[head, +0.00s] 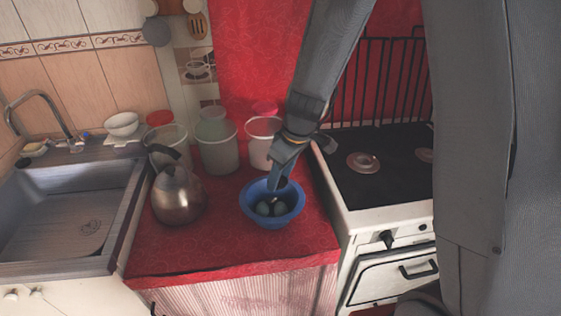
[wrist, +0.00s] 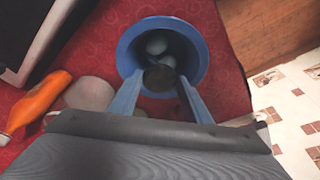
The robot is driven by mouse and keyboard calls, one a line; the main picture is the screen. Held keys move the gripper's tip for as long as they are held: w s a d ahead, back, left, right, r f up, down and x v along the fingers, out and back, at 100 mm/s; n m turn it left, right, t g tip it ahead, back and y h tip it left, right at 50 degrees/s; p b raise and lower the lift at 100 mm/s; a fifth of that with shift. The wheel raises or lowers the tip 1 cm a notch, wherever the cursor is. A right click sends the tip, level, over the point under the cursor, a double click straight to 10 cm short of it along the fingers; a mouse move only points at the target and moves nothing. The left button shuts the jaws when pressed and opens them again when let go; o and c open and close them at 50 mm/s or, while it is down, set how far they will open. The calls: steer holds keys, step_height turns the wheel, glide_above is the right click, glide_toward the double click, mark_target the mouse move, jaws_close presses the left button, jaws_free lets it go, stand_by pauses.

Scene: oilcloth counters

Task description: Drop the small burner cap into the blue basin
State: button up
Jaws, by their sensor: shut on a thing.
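The blue basin (head: 272,222) stands on the red-covered counter and holds pale egg-like things (head: 263,208). It also shows in the wrist view (wrist: 127,52), with the pale things (wrist: 157,46) inside. My gripper (head: 279,184) points down over the basin's opening. In the wrist view its two blue fingers (wrist: 160,80) are shut on a dark round disc, the small burner cap (wrist: 160,77). The cap appears over the basin's opening, within its rim in that view. Its exact height above the basin floor is hard to tell. In the head view the fingers mostly hide the cap.
A metal kettle (head: 178,196) stands left of the basin. Pale canisters (head: 217,150) stand behind it. The stove (head: 385,180) is at the right, the sink (head: 65,215) at the left. An orange bottle (wrist: 38,106) shows in the wrist view. The counter's front is clear.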

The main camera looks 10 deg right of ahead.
mark_target(283, 183)
steer(key=shift+w+a+f, duration=0.15)
steer(key=shift+w+a, duration=0.05)
steer(key=shift+w, duration=0.15)
steer(key=shift+d+f+b, duration=0.15)
steer(key=shift+f+b, duration=0.4)
steer(key=shift+d+f+b, duration=0.1)
steer(key=shift+f+b, duration=1.55)
steer(key=shift+f, duration=0.65)
steer(key=o, duration=1.1)
steer(key=shift+v, duration=3.95)
